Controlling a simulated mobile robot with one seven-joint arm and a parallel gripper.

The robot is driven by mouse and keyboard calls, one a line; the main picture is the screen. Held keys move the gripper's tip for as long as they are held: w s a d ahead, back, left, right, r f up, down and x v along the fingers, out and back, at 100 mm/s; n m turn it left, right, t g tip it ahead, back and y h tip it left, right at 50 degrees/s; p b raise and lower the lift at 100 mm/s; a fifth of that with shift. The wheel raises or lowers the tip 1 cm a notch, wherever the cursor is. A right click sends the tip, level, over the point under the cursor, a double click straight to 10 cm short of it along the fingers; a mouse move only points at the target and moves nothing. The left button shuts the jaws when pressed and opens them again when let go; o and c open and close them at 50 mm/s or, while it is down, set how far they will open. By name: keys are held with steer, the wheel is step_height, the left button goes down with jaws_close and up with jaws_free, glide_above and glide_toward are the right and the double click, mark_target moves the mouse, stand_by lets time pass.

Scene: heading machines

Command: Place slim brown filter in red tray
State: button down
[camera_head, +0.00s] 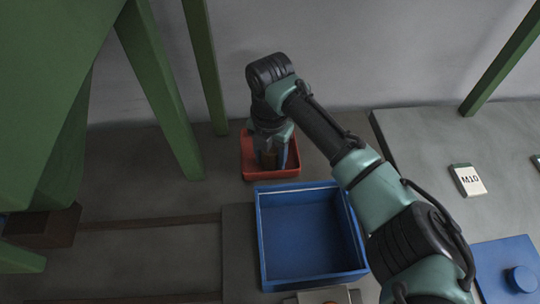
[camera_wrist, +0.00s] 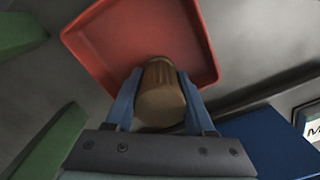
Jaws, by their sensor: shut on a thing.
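The slim brown filter (camera_wrist: 160,98) is a ribbed brown cylinder between the two blue fingers of my gripper (camera_wrist: 160,105) in the wrist view. My gripper is shut on it. The red tray (camera_wrist: 125,35) lies beyond the filter in that view, and the filter overlaps the tray's near part. In the head view my gripper (camera_head: 270,158) points down over the red tray (camera_head: 249,165), and the filter shows only as a small dark brown patch there. I cannot tell whether the filter touches the tray floor.
An empty blue bin (camera_head: 305,235) stands just in front of the red tray. Green posts (camera_head: 160,90) rise to the left. A label block marked M10 (camera_head: 467,180) and a blue lidded box (camera_head: 510,265) are at the right. A grey wall is behind.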

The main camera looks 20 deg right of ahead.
steer(key=shift+f, duration=0.1)
steer(key=c, duration=0.5)
jaws_free()
step_height(320, 180, up, 12)
steer(key=shift+r, duration=0.25)
steer(key=shift+f, duration=0.1)
